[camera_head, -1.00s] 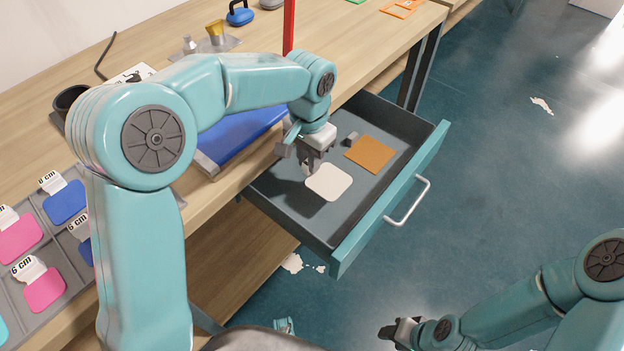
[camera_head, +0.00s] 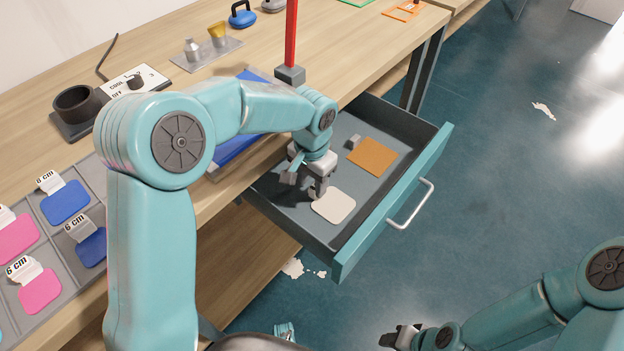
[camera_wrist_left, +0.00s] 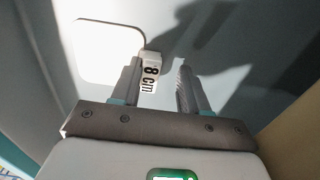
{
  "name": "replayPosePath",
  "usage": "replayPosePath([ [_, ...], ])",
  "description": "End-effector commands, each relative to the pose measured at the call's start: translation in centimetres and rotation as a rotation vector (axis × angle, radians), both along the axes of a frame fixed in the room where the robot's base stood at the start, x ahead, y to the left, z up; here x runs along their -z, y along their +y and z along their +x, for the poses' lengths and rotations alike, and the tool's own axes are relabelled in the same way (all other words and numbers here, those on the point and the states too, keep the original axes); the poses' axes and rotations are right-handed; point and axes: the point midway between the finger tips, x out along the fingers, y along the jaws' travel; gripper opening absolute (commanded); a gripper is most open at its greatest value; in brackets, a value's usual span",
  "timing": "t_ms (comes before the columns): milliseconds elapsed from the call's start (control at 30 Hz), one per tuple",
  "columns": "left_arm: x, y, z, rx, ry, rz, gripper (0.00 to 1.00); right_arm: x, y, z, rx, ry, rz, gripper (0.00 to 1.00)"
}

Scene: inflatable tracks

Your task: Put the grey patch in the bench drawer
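A pale grey-white patch (camera_head: 334,206) lies in the open bench drawer (camera_head: 399,203), appearing flat on its floor. It also shows in the left wrist view (camera_wrist_left: 106,52), with a tag reading 8 cm. My left gripper (camera_head: 318,191) is low inside the drawer at the patch's tag edge. In the left wrist view its fingers (camera_wrist_left: 160,85) stand apart, with the tag beside the left finger and a gap to the right one. My right gripper (camera_head: 400,337) is at the bottom of the head view, away from the drawer; its finger opening is unclear.
An orange patch (camera_head: 373,157) lies farther back in the drawer, with a small grey tag beside it. Blue and pink patches lie in a grey tray (camera_head: 88,178) on the bench. A red post (camera_head: 291,35) stands on the bench near the drawer.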

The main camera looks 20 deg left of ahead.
Motion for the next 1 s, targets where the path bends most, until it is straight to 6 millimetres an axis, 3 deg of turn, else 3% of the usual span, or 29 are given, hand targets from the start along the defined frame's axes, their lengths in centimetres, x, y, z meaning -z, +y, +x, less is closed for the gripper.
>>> replayPosePath([
  [233, -0.1, 0.0, 0.0, 0.000, 0.001, 0.000, 0.43, -0.1, 0.0, 0.0, 0.000, 0.000, 0.000, 0.43],
  [367, -1.1, 0.0, 0.0, 0.000, -0.001, 0.001, 0.43, -0.4, 0.0, 0.0, 0.000, 0.000, 0.000, 0.43],
  [733, -9.3, 0.0, 0.1, 0.000, -0.005, -0.001, 0.43, -2.0, 0.0, 0.0, 0.000, 0.000, 0.000, 0.43],
  [1000, -12.2, 0.0, 0.0, 0.000, -0.001, 0.000, 0.43, -2.5, 0.0, 0.0, 0.000, 0.000, 0.000, 0.43],
])
